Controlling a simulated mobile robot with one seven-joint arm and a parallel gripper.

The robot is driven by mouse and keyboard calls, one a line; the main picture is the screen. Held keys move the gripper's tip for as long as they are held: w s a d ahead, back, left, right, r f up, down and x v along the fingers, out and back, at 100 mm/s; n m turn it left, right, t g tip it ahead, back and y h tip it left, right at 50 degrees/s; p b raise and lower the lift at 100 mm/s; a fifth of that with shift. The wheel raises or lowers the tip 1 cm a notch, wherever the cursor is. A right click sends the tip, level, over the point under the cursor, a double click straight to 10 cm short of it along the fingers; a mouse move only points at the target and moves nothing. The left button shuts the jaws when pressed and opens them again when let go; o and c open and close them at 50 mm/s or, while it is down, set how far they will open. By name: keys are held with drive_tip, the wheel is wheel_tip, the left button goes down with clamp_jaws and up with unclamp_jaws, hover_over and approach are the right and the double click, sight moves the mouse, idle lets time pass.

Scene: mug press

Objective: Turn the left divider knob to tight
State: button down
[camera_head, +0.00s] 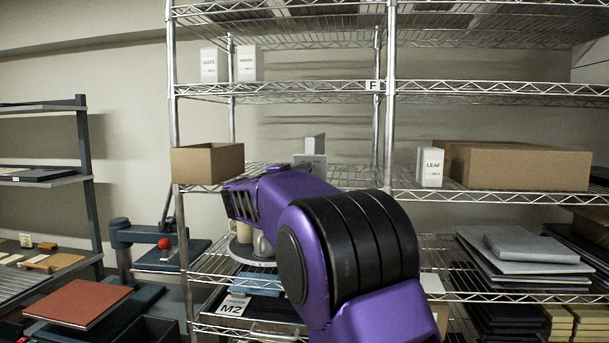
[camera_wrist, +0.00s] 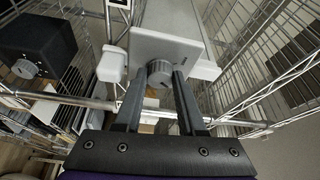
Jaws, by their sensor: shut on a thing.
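In the wrist view, a round ribbed grey knob (camera_wrist: 159,70) sits on the front face of a pale grey housing (camera_wrist: 170,45). A short dark mark shows on that face, right of the knob. My gripper (camera_wrist: 160,82) has one finger on each side of the knob and is shut on it. A second round knob (camera_wrist: 25,69) is on a dark box (camera_wrist: 45,42) at the left of the wrist view, apart from my fingers. I cannot tell which setting the held knob points to. In the head view, my purple arm hides my fingers and the knob.
Wire shelving surrounds the gripper. In the head view, a cardboard box (camera_head: 206,163) stands left of my arm. A white LEAF carton (camera_head: 430,167) and a larger cardboard box (camera_head: 518,167) stand to the right. Cups on a round tray (camera_head: 240,254) are below.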

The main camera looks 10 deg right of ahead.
drive_tip(key=c, duration=0.5)
unclamp_jaws()
drive_tip(key=r+b+v, duration=0.1)
drive_tip(key=v, duration=1.6)
drive_tip(key=shift+s+a+f, duration=0.15)
drive_tip(key=shift+f, duration=0.35)
